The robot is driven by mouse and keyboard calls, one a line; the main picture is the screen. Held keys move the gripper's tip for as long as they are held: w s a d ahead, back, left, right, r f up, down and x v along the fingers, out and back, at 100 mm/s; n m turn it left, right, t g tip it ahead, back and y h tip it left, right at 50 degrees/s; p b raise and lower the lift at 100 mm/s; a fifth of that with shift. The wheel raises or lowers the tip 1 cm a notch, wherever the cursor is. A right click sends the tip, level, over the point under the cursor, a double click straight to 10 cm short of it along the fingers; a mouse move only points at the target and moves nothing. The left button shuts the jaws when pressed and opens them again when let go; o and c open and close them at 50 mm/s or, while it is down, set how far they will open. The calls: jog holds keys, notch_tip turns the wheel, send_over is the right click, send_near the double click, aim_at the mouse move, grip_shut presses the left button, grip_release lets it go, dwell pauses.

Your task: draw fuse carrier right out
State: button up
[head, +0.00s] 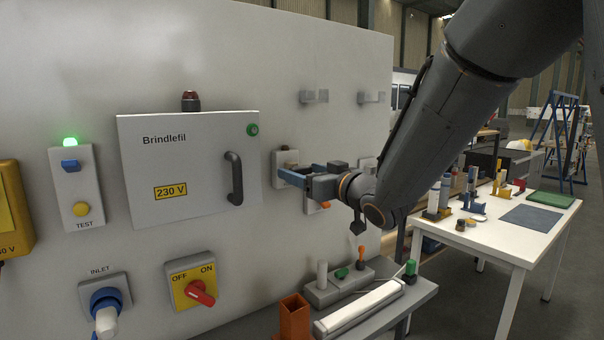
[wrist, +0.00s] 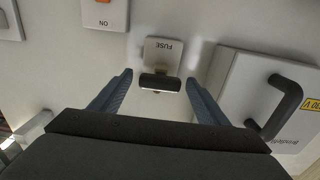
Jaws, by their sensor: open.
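The fuse carrier (wrist: 160,82) has a dark handle on a pale housing marked FUSE (wrist: 163,52), upside down in the wrist view. In the head view the pale fuse housing (head: 287,157) is on the panel right of the grey door, partly hidden by my blue fingers. My gripper (wrist: 159,77) is open, one finger on each side of the dark handle with a visible gap at both sides. In the head view my gripper (head: 284,174) points left at the panel, close in front of the fuse. Whether the fingertips reach past the handle, I cannot tell.
The grey door (head: 190,165) with its dark handle (head: 235,178) stands left of the fuse. A red rotary switch (head: 199,292) and blue inlet plug (head: 105,305) are lower left. A narrow shelf (head: 410,300) with small parts is below my gripper. A white table (head: 500,235) stands right.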

jog(key=b+v, duration=0.1)
jog(key=v, duration=0.6)
jog(key=shift+w, duration=0.1)
jog(key=s+d+f+m+g+h, duration=0.25)
jog(key=d+f+h, duration=0.3)
jog(key=f, duration=0.45)
jog(key=s+d+f+m+g+h, duration=0.2)
jog(key=d+f+m+g+h, duration=0.15)
jog(key=d+f, duration=0.4)
jog(key=s+f+g, duration=0.4)
jog(key=s+f, duration=0.2)
jog(key=s, duration=0.4)
jog(key=s+f+g+h, duration=0.1)
jog(key=s+f+g, duration=0.3)
jog(key=s, duration=0.6)
notch_tip(320, 180, down, 3)
jog(key=shift+s+d+r+m, duration=0.1)
jog(key=shift+s+d+m, duration=0.2)
jog(key=shift+d+m, duration=0.1)
